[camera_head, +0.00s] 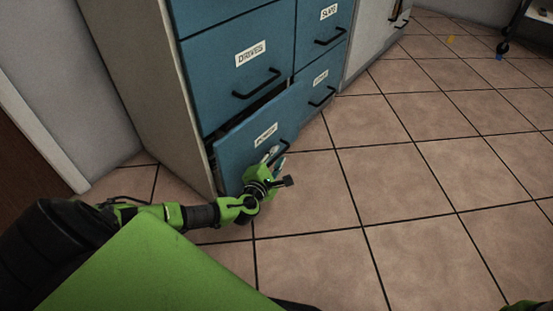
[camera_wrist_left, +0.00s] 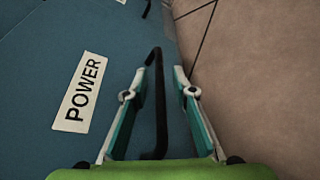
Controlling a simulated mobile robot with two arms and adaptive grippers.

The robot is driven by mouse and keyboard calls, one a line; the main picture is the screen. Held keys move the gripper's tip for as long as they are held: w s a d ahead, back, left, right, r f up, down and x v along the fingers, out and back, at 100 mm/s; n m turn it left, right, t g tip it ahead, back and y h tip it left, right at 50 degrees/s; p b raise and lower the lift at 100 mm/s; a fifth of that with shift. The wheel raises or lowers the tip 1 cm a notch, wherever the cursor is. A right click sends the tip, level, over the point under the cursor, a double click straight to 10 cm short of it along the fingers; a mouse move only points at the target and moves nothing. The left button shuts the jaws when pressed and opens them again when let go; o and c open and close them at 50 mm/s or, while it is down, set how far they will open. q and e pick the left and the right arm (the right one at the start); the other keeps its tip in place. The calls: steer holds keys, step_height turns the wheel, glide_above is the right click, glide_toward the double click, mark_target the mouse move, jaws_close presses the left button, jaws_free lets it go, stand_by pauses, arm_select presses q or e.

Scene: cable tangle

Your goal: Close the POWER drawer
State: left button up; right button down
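The blue POWER drawer (camera_head: 236,149) is at the bottom of the cabinet's left column and stands partly pulled out, with a dark gap along its top. In the left wrist view its label (camera_wrist_left: 82,92) reads POWER. Its black bar handle (camera_wrist_left: 159,110) runs between the fingers of my left gripper (camera_wrist_left: 160,75). These fingers are apart, one on each side of the handle, and I cannot tell whether they touch it. In the head view my left gripper (camera_head: 275,157) is at the drawer's front, covering part of the handle. My right gripper does not show.
Other blue drawers, including the one directly above (camera_head: 238,68) and the lower right one (camera_head: 318,88), look shut. A wheeled stand (camera_head: 508,35) is at the far right. A wall is on the left.

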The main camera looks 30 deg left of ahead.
mark_target(262, 155)
arm_select(q)
jaws_close()
steer(key=shift+w+a+r, duration=0.1)
steer(key=shift+a, duration=1.1)
steer(key=shift+w+a, duration=0.1)
steer(key=shift+a, duration=1.05)
steer(key=shift+c, duration=0.6)
jaws_free()
steer(key=shift+o, duration=0.6)
steer(key=v, duration=1.2)
